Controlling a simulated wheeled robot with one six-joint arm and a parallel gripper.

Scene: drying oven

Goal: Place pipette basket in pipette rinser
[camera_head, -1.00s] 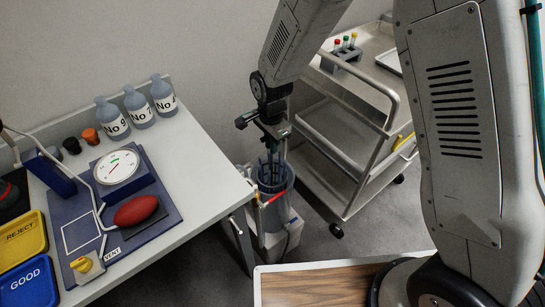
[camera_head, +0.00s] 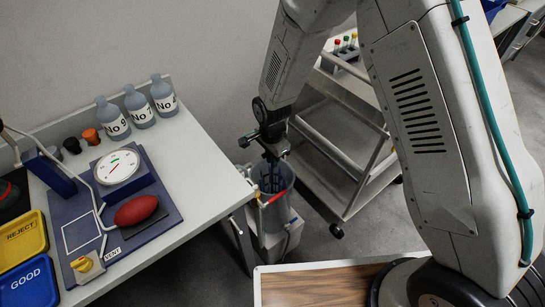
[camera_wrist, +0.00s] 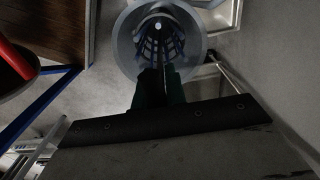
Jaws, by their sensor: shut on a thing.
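The pipette rinser (camera_head: 277,212) is a grey, translucent cylinder standing on the floor between the bench and the cart. The dark blue, slatted pipette basket (camera_head: 270,178) is inside its open top. In the wrist view the basket (camera_wrist: 158,48) shows as a ring of slats within the round rim of the rinser (camera_wrist: 200,42). My gripper (camera_head: 270,143) is above the rinser mouth, pointing down, shut on the basket's upper part; it also shows in the wrist view (camera_wrist: 160,88). The basket's bottom and how deep it rests are hidden.
A white bench (camera_head: 200,160) stands left of the rinser with bottles, a gauge panel and trays. A metal cart (camera_head: 335,150) with test tubes stands at right. A red-handled item (camera_head: 272,199) is at the rinser's front. A wood-topped surface (camera_head: 315,286) is in front.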

